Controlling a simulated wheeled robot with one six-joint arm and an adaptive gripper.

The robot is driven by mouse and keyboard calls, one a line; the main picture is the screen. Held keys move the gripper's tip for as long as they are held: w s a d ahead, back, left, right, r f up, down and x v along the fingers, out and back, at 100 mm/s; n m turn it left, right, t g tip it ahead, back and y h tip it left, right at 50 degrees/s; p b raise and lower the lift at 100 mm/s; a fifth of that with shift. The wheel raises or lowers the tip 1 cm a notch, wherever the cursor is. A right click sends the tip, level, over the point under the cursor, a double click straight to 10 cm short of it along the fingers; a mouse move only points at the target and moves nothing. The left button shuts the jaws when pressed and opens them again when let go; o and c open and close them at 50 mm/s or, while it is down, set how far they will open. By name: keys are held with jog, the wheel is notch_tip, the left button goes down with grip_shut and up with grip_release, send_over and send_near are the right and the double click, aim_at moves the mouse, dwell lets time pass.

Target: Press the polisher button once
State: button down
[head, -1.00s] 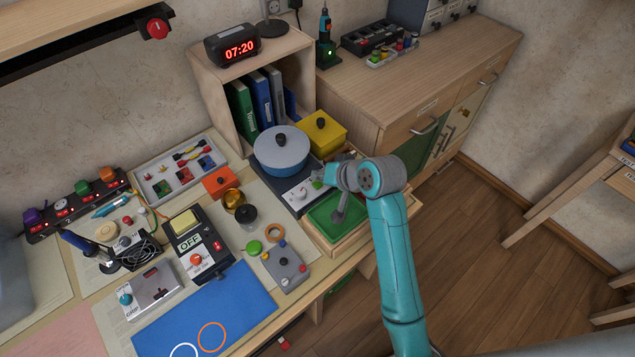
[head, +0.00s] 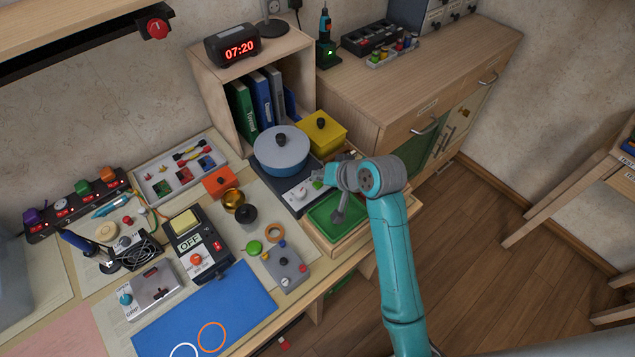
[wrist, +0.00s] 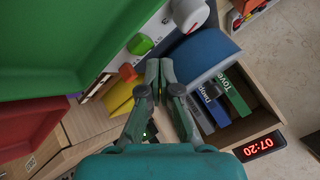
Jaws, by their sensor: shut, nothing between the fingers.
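A black device (head: 178,223) with a yellow pad on top and an OFF sign stands on the desk left of centre; it appears to be the polisher, though I read no such label. An orange-red button (head: 196,259) sits on its front part, with a small red switch (head: 217,246) beside it. My gripper (head: 338,217) is shut and empty above the green tray, well to the right of this device. In the wrist view my gripper (wrist: 158,65) has its fingertips together, touching nothing. The device is not visible in the wrist view.
A blue pot (head: 281,153) sits on a hot plate beside the green tray (head: 325,232). A gold pot (head: 233,198), a green knob (head: 254,247) and a grey control box (head: 285,268) lie between my gripper and the device. A blue mat (head: 215,310) is in front.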

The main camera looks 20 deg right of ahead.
aim_at(320, 185)
jog(key=shift+f, duration=0.1)
dwell(0.3)
jog(key=shift+f, duration=0.35)
jog(key=shift+f, duration=0.5)
dwell(1.0)
jog(key=shift+r, duration=0.95)
jog(key=shift+r, duration=2.5)
